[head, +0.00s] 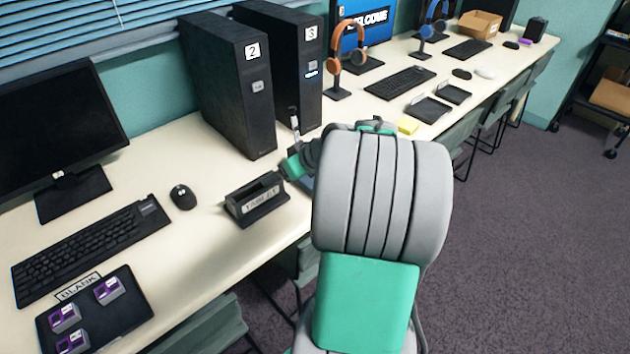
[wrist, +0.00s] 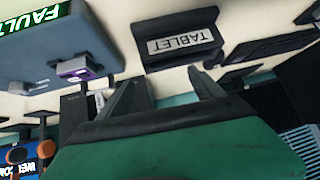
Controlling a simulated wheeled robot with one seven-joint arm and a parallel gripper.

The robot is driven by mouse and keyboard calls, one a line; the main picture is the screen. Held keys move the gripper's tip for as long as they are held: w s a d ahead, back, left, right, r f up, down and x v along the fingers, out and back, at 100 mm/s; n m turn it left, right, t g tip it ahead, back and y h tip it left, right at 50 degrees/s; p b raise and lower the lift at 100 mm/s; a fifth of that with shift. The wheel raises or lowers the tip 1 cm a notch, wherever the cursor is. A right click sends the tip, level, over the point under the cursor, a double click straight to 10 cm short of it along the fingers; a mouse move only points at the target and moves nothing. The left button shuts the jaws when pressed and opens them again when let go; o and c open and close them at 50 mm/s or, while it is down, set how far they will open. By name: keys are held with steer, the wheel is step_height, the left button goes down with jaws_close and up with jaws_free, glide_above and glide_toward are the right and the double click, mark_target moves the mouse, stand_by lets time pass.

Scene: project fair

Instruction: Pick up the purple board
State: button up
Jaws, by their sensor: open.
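A purple board in a pale holder (wrist: 86,68) sits at the edge of a blue-grey unit (wrist: 60,45) with a green FAULT label in the wrist view. My gripper (wrist: 163,84) is open and empty, its fingers apart, with the board off to its left in that view. In the head view my arm hides most of that unit. Several purple boards in pale holders (head: 110,289) also lie on the dark tray (head: 132,318) marked BLANK, front left in the head view, well away from my gripper.
A black TABLET stand (head: 258,203) is close to my gripper. Computer towers (head: 235,95) stand behind it. A mouse (head: 183,197), keyboard (head: 95,246) and monitor (head: 58,125) are to the left. Headphones (head: 350,52) stand further along the bench.

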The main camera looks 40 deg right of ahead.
steer(key=s+d+f+t+b, duration=0.1)
steer(key=d, duration=0.3)
steer(key=s+d+f+t+h, duration=0.1)
steer(key=d, duration=0.4)
steer(key=s+d+f+t+b, duration=0.1)
steer(key=s+d, duration=0.1)
steer(key=d, duration=0.3)
steer(key=shift+f+m+t+b, duration=0.3)
steer(key=shift+m+t, duration=0.1)
steer(key=shift+d, duration=0.2)
steer(key=x, duration=0.7)
steer(key=shift+w+r, duration=0.15)
steer(key=shift+w, duration=0.1)
steer(key=shift+c, duration=0.6)
steer(key=c, duration=1.5)
